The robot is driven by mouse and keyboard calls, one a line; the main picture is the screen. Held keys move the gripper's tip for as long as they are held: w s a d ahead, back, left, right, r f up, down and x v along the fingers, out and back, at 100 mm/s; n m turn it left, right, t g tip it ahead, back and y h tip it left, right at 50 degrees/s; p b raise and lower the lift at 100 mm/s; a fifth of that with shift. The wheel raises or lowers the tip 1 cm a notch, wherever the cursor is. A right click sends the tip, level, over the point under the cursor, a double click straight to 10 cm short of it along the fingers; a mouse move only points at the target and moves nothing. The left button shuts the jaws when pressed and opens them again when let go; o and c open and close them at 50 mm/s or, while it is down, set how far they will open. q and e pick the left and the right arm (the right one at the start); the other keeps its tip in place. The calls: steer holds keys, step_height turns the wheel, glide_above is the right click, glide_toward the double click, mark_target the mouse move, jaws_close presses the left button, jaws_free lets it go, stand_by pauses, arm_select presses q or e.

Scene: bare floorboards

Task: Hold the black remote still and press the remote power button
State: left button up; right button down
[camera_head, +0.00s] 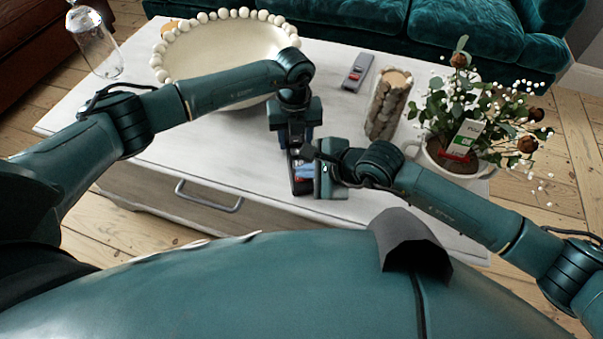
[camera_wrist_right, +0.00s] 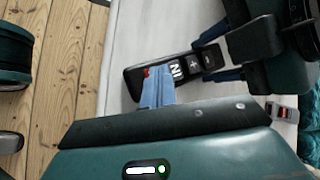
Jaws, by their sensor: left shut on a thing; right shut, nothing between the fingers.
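The black remote (camera_head: 301,186) is near the front edge of the white table; in the right wrist view it (camera_wrist_right: 209,58) shows light markings and a small red button (camera_wrist_right: 146,72) near one end. My right gripper (camera_head: 304,171) is shut and empty over the near end. Its blue fingertips (camera_wrist_right: 158,72) are right beside the red button and partly hide it. I cannot tell whether they touch it.
A grey remote (camera_head: 357,72) lies farther back on the table (camera_head: 225,155). A beaded bowl (camera_head: 215,50) stands behind my left arm. A pebbled candle holder (camera_head: 386,108) and a potted plant (camera_head: 440,158) with a card (camera_head: 465,138) stand to the right. A glass bottle (camera_head: 95,45) is at back left.

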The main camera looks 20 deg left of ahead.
steer(key=shift+r, duration=0.75)
steer(key=shift+r, duration=2.5)
arm_select(q)
steer(key=o, duration=1.1)
step_height(320, 180, up, 12)
steer(key=shift+r, duration=0.1)
